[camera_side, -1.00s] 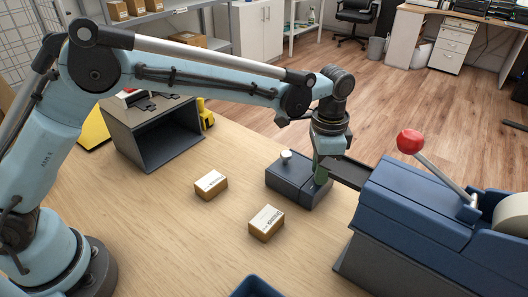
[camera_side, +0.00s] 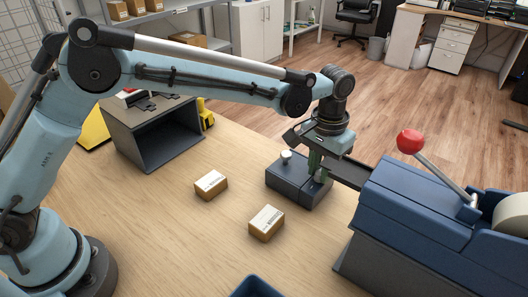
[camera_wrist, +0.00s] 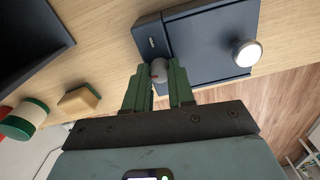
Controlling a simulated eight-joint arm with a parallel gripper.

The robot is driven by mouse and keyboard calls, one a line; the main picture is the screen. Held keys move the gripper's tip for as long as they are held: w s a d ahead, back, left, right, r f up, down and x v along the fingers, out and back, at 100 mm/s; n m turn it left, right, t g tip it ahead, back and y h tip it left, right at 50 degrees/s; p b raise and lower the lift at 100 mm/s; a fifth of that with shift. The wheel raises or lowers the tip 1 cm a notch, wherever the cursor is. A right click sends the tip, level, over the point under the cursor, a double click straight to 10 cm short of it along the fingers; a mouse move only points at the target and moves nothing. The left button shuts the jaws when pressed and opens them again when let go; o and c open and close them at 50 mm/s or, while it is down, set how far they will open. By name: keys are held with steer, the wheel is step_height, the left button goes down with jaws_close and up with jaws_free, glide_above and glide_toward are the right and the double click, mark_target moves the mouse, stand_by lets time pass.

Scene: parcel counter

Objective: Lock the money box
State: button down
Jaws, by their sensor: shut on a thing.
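The money box (camera_side: 288,183) is a low dark blue-grey box on the wooden counter, left of the blue machine. A white round knob (camera_side: 286,155) stands on its lid; it also shows in the wrist view (camera_wrist: 246,53). My gripper (camera_side: 317,172) points down at the right end of the box. In the wrist view its green fingers (camera_wrist: 160,80) are shut on a small grey rounded piece (camera_wrist: 158,70) at the box's edge. This may be the key's head; the fingers hide its lower part. A small light mark (camera_wrist: 151,43) shows on the box near it.
Two small labelled cartons (camera_side: 211,185) (camera_side: 266,223) lie to the left and in front. A blue machine (camera_side: 425,220) with a red-knobbed lever (camera_side: 410,142) stands close on the right. A grey open-fronted bin (camera_side: 152,136) is at the back left.

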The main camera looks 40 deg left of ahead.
mark_target(320, 172)
stand_by(0.3)
steer(key=c, duration=1)
jaws_free()
steer(key=shift+o, duration=0.2)
steer(key=shift+r, duration=0.1)
step_height(320, 172, up, 12)
